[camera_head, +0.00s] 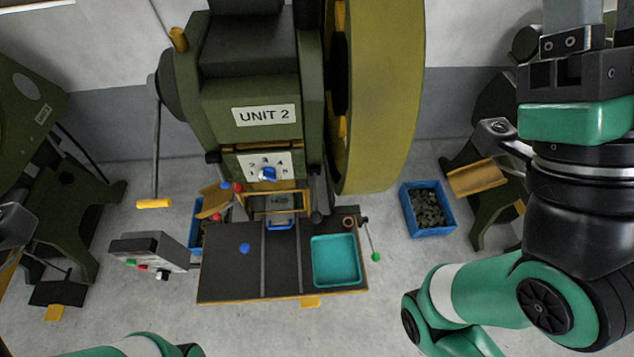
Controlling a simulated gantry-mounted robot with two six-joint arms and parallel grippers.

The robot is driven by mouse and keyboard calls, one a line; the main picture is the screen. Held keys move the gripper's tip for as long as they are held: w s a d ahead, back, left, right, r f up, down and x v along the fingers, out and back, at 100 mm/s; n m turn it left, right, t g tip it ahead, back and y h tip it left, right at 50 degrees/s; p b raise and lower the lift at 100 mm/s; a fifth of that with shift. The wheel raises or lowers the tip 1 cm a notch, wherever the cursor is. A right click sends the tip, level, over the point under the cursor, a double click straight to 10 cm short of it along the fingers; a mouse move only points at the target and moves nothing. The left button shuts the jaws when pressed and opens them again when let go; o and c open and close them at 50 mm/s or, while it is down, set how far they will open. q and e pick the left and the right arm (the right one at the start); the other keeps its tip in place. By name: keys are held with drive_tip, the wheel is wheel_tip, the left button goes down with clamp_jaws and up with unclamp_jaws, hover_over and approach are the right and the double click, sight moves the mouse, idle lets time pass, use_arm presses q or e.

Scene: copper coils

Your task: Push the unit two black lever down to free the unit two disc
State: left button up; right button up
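The green press marked UNIT 2 (264,115) stands in the middle. A dark lever with a black knob (317,217) appears at the lower right of its opening, above the dark table. I cannot tell for certain that this is the black lever. A small copper-coloured ring (349,222) lies at the table's back right; I cannot tell whether it is the disc. My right arm reaches up the right side, and its gripper end (574,45) is at the top right, far from the press; its fingers are not clearly shown. My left gripper is out of view.
The dark table (230,285) holds a teal tray (336,285) and a blue knob (245,248). A green-tipped lever (375,257) is at its right, a yellow-handled crank (154,203) at its left. A control box (150,252) and blue bin (427,230) flank it.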

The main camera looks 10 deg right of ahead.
clamp_jaws()
idle(0.3)
idle(1.6)
